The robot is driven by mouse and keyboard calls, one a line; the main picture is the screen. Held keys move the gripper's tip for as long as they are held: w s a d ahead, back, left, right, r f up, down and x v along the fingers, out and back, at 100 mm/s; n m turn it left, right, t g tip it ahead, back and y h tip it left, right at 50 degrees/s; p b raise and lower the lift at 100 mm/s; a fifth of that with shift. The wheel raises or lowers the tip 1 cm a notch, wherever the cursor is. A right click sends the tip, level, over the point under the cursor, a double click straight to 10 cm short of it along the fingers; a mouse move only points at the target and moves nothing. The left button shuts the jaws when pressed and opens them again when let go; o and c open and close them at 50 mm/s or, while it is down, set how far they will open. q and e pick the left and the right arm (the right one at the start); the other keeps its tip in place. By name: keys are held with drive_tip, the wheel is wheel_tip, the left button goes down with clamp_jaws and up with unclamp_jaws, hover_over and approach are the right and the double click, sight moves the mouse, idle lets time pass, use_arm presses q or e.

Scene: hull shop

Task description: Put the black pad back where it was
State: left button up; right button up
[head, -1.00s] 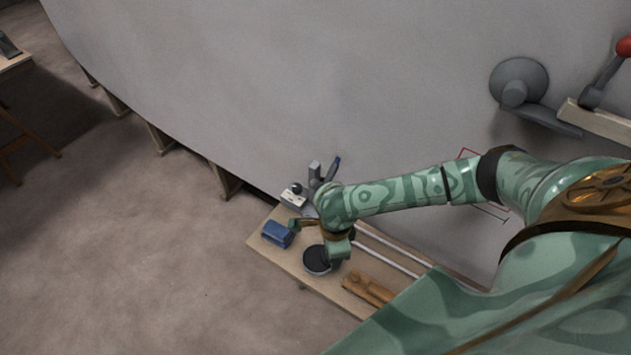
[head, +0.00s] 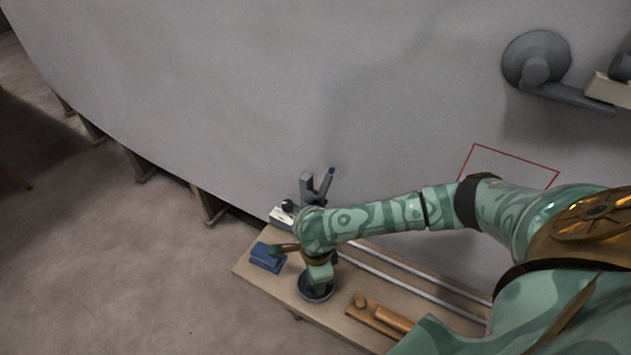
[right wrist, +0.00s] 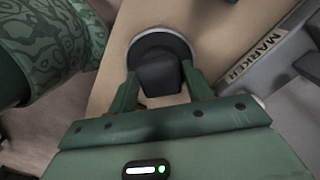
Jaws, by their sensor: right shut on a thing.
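My right gripper (right wrist: 160,82) is shut on a black block-shaped pad (right wrist: 159,72) in the right wrist view, with one green finger on each side. The pad is in front of a round black disc with a pale rim (right wrist: 150,38). I cannot tell whether the pad touches the disc. In the head view the right gripper (head: 318,276) points down over the same disc (head: 313,294), which lies on the wooden bench (head: 284,283). The gripper and wrist hide the pad there. My left gripper is not in view.
A blue block (head: 267,258) lies left of the disc. A grey holder (head: 308,190) stands behind. A brown wooden tool (head: 385,317) and pale rails (head: 405,272) lie to the right. The large grey hull (head: 250,90) rises behind the bench, with a red outline (head: 515,157).

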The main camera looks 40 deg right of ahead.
drive_tip(key=o, duration=1)
use_arm(q)
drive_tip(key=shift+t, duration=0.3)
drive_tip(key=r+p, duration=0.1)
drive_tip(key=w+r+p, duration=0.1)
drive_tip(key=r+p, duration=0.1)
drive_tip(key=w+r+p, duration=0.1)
drive_tip(key=p, duration=0.1)
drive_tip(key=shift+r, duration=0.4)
use_arm(e)
wheel_tip(320, 180, up, 12)
